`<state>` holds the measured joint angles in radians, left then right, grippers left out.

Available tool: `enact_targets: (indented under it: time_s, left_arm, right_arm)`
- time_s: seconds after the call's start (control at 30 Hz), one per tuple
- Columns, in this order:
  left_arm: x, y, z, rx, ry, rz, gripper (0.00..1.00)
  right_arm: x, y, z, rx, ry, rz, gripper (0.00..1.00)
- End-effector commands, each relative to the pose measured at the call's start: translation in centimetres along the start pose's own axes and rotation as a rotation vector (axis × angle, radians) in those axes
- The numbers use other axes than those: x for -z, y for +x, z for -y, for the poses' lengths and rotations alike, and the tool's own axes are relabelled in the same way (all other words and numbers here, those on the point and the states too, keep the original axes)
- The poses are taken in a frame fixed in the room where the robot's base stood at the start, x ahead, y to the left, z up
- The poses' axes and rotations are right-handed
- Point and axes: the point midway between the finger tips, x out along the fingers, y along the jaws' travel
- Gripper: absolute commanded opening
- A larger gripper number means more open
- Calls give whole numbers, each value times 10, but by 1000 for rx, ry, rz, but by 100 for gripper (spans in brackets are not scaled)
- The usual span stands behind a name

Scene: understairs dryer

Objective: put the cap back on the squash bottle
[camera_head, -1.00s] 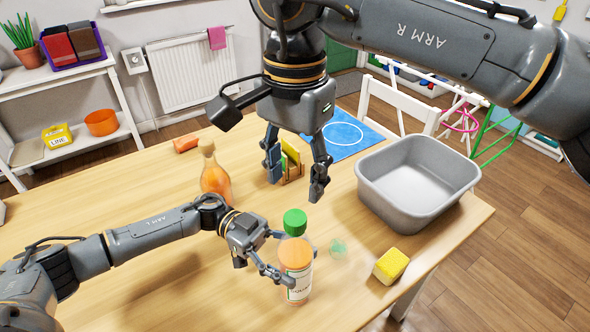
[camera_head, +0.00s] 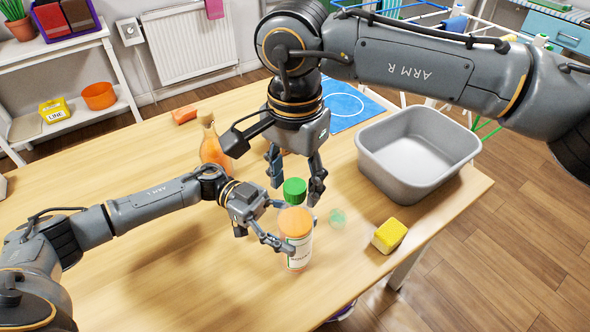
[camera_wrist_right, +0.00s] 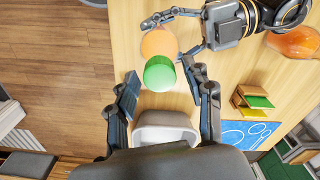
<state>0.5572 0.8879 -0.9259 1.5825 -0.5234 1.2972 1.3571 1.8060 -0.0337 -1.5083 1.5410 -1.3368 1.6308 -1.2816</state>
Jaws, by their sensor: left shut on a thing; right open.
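The squash bottle (camera_head: 298,252) stands upright on the table, with a white label and orange contents. My left gripper (camera_head: 292,240) is shut on its side; the wrist view shows this hold at the orange part (camera_wrist_right: 158,42). The green cap (camera_head: 294,190) appears over the bottle's top, and in the right wrist view the cap (camera_wrist_right: 160,73) overlaps the orange. I cannot tell how firmly it is seated. My right gripper (camera_head: 295,180) points down, open, with its fingers either side of the cap and no clear contact.
A grey basin (camera_head: 372,160) stands at the table's right. An orange carafe (camera_head: 213,150) stands behind my left arm. The table's front left is clear.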

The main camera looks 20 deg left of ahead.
Motion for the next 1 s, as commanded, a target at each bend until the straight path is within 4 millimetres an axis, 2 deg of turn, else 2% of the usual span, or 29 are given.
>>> enact_targets:
  time_s: [0.17, 0.4, 0.43, 0.63, 0.73, 0.87, 1.0]
  left_arm:
    - [0, 0, 0, 0, 1, -1, 0]
    - [0, 0, 0, 0, 1, -1, 0]
    - [0, 0, 0, 0, 1, -1, 0]
    - [0, 0, 0, 0, 1, -1, 0]
    - [0, 0, 0, 0, 1, -1, 0]
    - [0, 0, 0, 0, 1, -1, 0]
    - [0, 0, 0, 0, 1, -1, 0]
  right_arm:
    - [0, 0, 0, 0, 0, 0, 52]
    - [0, 0, 0, 0, 0, -1, 3]
    - [0, 0, 0, 0, 0, -1, 0]
    - [0, 0, 0, 0, 3, -1, 0]
    - [0, 0, 0, 0, 60, -1, 0]
    - [0, 0, 0, 0, 273, -1, 0]
    - [0, 0, 0, 1, 578, -1, 0]
